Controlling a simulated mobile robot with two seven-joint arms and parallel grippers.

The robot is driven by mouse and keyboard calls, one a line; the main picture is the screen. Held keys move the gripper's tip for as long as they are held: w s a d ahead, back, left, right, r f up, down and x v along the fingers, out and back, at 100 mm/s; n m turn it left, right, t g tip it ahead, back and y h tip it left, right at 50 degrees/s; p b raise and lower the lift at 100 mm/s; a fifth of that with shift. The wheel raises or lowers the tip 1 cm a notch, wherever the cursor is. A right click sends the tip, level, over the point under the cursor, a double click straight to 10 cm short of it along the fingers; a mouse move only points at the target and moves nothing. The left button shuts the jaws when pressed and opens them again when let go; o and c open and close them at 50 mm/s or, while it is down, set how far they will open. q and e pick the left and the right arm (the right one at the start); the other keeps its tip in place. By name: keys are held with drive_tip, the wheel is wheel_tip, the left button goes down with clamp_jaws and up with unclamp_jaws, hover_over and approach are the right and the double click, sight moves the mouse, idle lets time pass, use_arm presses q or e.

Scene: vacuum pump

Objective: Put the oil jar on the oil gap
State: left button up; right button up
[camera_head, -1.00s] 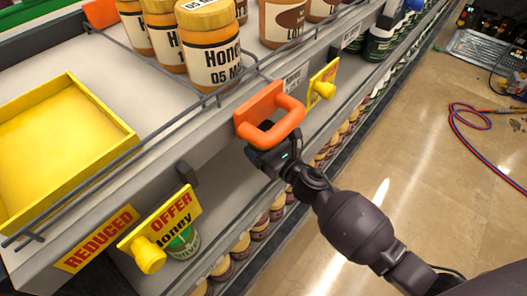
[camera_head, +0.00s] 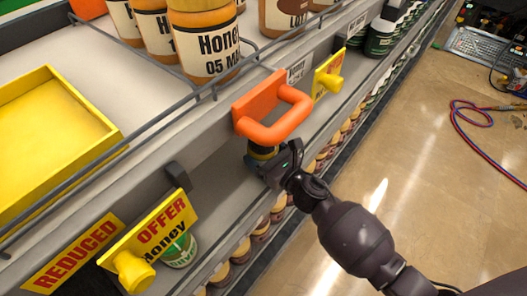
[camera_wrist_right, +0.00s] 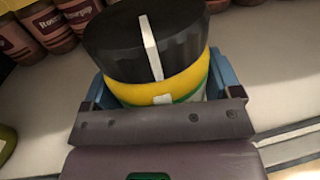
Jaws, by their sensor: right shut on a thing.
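A jar with a black lid and a yellow band (camera_wrist_right: 155,85) sits between the blue finger pads of my right gripper (camera_wrist_right: 162,82) in the right wrist view. A white mark crosses its lid. In the head view the right gripper (camera_head: 262,162) is shut on this jar, below the orange handle (camera_head: 275,125) at the shelf front; only a little of the jar shows. A jar with a green and white label (camera_head: 182,252) stands on the lower shelf, partly behind the OFFER sign. I cannot tell which spot is the oil gap. My left gripper is not in view.
Honey jars (camera_head: 205,45) and a yellow tray (camera_head: 60,130) are on the upper shelf behind a wire rail. Yellow tags (camera_head: 328,75) and the OFFER sign (camera_head: 150,240) jut from the shelf edge. Dark green jars (camera_head: 380,38) stand farther along. The floor to the right is mostly clear.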

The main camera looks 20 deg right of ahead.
drive_tip(key=shift+s+f, duration=0.1)
drive_tip(key=shift+f, duration=0.45)
drive_tip(key=o, duration=1)
drive_tip(key=shift+f, duration=0.1)
drive_tip(key=shift+c, duration=0.2)
drive_tip(key=shift+o, duration=0.4)
drive_tip(key=shift+s+f, duration=0.1)
drive_tip(key=shift+r, duration=0.35)
drive_tip(key=r+p+v, duration=0.1)
drive_tip(key=v, duration=1)
drive_tip(key=shift+s+d, duration=0.2)
drive_tip(key=shift+s, duration=0.1)
drive_tip(key=shift+r, duration=0.1)
